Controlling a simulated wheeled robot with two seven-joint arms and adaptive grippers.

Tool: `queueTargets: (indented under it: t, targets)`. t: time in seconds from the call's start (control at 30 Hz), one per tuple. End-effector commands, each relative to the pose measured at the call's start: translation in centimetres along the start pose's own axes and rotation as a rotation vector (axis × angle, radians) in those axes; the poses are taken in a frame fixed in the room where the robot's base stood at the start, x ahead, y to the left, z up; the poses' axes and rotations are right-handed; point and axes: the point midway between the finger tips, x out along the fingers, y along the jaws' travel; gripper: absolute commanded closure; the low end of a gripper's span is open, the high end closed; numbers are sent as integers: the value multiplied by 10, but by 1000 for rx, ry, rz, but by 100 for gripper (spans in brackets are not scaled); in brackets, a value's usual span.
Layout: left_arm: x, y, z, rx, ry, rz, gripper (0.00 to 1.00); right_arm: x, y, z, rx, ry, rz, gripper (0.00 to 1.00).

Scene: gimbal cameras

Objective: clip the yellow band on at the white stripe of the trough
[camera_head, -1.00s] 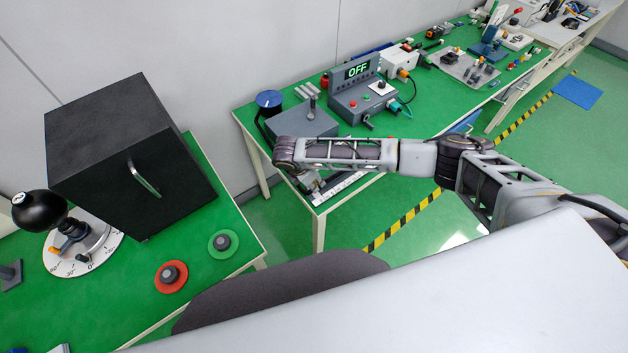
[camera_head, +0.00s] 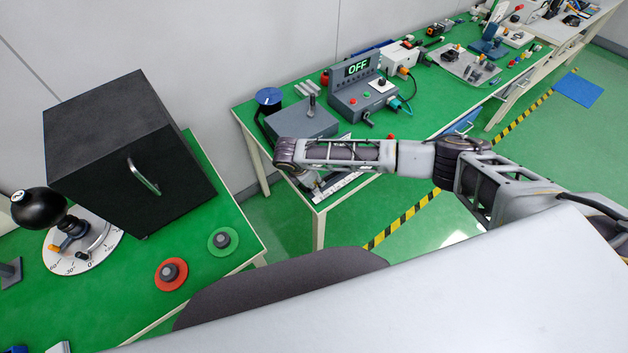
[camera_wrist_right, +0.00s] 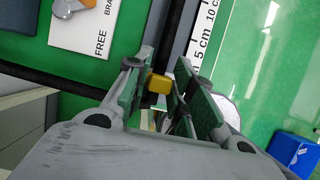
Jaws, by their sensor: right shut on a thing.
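In the right wrist view the yellow band (camera_wrist_right: 160,83) is a small block between the fingertips of my right gripper (camera_wrist_right: 158,88), which is shut on it. A dark bar-like strip (camera_wrist_right: 172,40) runs up from just behind the band; it may be the trough or a cable in it. I cannot tell whether the band touches it. I cannot make out the white stripe. In the head view my right forearm reaches over the near end of the far bench and mostly hides the gripper. My left gripper is out of view.
A ruler (camera_wrist_right: 205,40) lies beside the strip. A white plate marked FREE (camera_wrist_right: 95,28) is at upper left. In the head view a grey control box reading OFF (camera_head: 362,95) stands past the forearm. A black cabinet (camera_head: 130,150) stands on the left bench.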

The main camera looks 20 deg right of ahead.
Motion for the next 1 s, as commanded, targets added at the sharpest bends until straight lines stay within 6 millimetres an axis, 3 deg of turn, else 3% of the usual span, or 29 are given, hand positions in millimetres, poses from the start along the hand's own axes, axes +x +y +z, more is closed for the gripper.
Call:
queueTargets:
  t: [0.27, 0.3, 0.5, 1.0]
  targets:
    - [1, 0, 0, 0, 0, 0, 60, 4, 0, -2, 0, 0, 0, 99]
    - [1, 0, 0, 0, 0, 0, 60, 4, 0, -2, 0, 0, 0, 75]
    - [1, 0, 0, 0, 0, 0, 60, 4, 0, -2, 0, 0, 0, 51]
    - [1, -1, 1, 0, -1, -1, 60, -2, 0, -2, 0, 1, 1, 51]
